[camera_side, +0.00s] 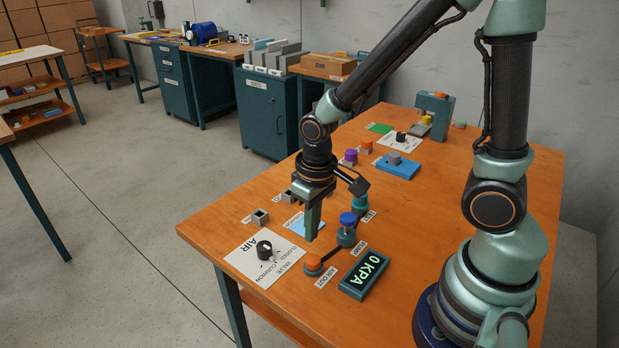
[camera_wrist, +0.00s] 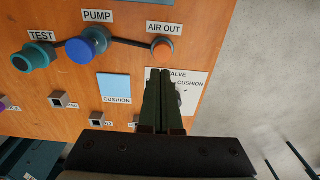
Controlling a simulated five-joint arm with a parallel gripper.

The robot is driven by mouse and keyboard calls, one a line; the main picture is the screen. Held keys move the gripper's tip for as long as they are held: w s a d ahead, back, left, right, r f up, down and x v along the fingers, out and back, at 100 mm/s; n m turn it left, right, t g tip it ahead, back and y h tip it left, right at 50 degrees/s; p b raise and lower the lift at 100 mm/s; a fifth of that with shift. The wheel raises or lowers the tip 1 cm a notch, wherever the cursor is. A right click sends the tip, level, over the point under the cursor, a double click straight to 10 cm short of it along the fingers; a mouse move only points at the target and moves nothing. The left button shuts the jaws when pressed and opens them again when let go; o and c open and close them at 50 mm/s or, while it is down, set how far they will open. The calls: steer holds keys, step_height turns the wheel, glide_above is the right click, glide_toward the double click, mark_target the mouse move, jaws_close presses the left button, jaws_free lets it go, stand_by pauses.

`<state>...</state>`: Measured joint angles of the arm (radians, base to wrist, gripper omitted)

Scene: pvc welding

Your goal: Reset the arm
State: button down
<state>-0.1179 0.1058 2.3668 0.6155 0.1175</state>
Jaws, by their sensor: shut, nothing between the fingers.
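My gripper (camera_side: 311,236) points down over the orange workbench (camera_side: 215,222), beside the light blue CUSHION pad (camera_side: 298,226). In the wrist view my gripper (camera_wrist: 159,72) shows two dark green fingers pressed together with nothing between them. The fingers cover part of the white valve plate (camera_wrist: 195,78) there. The fingertips look above the bench, but I cannot tell how high. My arm bends over the bench from the right.
Near the fingers are the blue PUMP knob (camera_side: 347,220), orange AIR OUT button (camera_side: 313,262), teal TEST knob (camera_side: 361,203) and black valve dial (camera_side: 264,250). A gauge (camera_side: 365,273) reads 0 KPA. Small square sockets (camera_side: 261,216) stand left. A blue block (camera_side: 398,167) lies farther back.

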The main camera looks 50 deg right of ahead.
steer(key=s+d+r+t, duration=0.1)
steer(key=r+t, duration=0.1)
steer(key=r, duration=0.6)
steer(key=s+d+r+t, duration=0.1)
steer(key=d+r+t, duration=0.1)
steer(key=r, duration=0.6)
steer(key=shift+d+r+t, duration=0.3)
steer(key=shift+r+t, duration=0.1)
steer(key=shift+t, duration=0.1)
